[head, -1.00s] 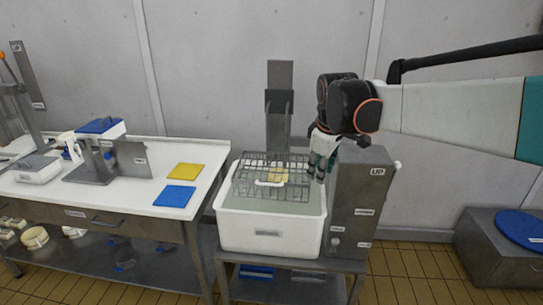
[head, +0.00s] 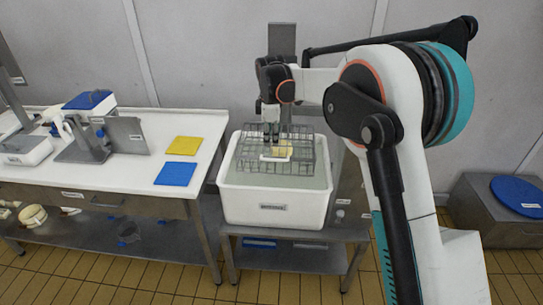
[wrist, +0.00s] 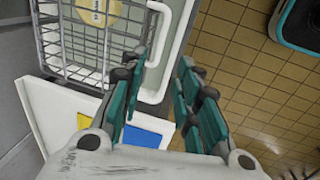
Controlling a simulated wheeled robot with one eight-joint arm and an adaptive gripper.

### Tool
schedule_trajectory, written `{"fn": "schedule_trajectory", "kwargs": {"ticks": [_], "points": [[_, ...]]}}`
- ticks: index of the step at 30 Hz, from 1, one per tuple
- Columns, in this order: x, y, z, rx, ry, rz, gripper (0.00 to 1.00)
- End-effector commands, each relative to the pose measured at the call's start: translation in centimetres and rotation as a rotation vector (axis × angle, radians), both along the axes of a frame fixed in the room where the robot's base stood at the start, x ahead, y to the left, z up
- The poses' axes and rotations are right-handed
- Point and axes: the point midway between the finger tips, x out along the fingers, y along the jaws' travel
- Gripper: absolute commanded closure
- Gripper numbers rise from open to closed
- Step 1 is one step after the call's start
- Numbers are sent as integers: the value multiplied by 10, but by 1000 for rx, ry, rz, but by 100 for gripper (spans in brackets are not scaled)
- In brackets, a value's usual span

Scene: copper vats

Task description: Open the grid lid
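The grid lid (head: 300,150) is a grey wire mesh on a wire basket in the white vat. Its small white handle (head: 274,158) is at the front edge; it also shows in the wrist view (wrist: 165,38). A pale yellow piece (head: 285,148) lies under the wires, round in the wrist view (wrist: 98,10). My gripper (head: 271,143) points down over the grid, just behind the handle in the head view. In the wrist view the fingers (wrist: 162,75) are apart and empty, with the handle just beyond their tips. Whether they touch it cannot be told.
The white vat (head: 270,206) stands on a metal stand, beside a grey control box (head: 347,200) partly hidden by my arm. On the left, a white table holds a yellow board (head: 184,146) and a blue board (head: 176,173). A metal box with a blue disc (head: 515,194) is at right.

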Motion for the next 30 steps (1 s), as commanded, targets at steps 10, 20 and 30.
{"fn": "schedule_trajectory", "kwargs": {"ticks": [10,20,30], "points": [[13,-1,-69,0,0,-1,70],[18,-1,-100,0,-1,-1,70],[19,-1,-101,0,-1,-1,77]]}}
